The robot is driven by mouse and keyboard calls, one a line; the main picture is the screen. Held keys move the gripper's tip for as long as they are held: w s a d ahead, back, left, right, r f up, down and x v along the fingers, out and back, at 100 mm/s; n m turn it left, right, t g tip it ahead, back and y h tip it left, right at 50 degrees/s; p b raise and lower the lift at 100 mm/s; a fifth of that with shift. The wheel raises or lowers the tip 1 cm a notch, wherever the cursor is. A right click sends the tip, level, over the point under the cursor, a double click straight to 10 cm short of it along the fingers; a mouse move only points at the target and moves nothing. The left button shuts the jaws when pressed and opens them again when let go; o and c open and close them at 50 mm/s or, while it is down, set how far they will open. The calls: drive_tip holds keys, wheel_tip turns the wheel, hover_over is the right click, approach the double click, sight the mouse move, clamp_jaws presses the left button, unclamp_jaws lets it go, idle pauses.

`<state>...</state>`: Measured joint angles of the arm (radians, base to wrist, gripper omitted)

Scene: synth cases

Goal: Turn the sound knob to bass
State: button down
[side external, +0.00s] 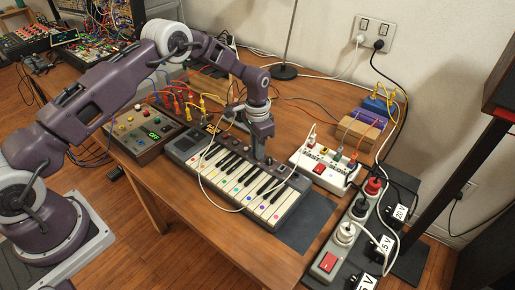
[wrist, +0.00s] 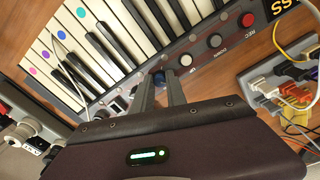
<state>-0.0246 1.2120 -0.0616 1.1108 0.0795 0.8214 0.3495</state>
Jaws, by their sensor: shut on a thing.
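The keyboard (side external: 222,148) lies on the wooden table, with white and black keys and coloured dots on some white keys. It also shows in the wrist view (wrist: 95,50). My gripper (side external: 267,158) reaches down to the control strip behind the keys, near its right part. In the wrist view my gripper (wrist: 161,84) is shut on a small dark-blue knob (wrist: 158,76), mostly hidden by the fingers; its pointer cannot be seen. A dark display (wrist: 284,7) at the upper right shows orange letters like "SS", partly cut off. In the side view the display (side external: 208,128) is too small to read.
A white box with plugs (side external: 325,168) stands right of the keyboard, with a power strip (side external: 345,235) in front. A box with dials and cables (side external: 143,130) stands left. A white cable (side external: 212,185) crosses the keys. Round buttons (wrist: 215,40) line the control strip.

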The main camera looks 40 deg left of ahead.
drive_tip(key=shift+w+r, duration=0.1)
drive_tip(key=c, duration=1.6)
unclamp_jaws()
wheel_tip(320, 180, up, 7)
drive_tip(key=shift+r, duration=0.1)
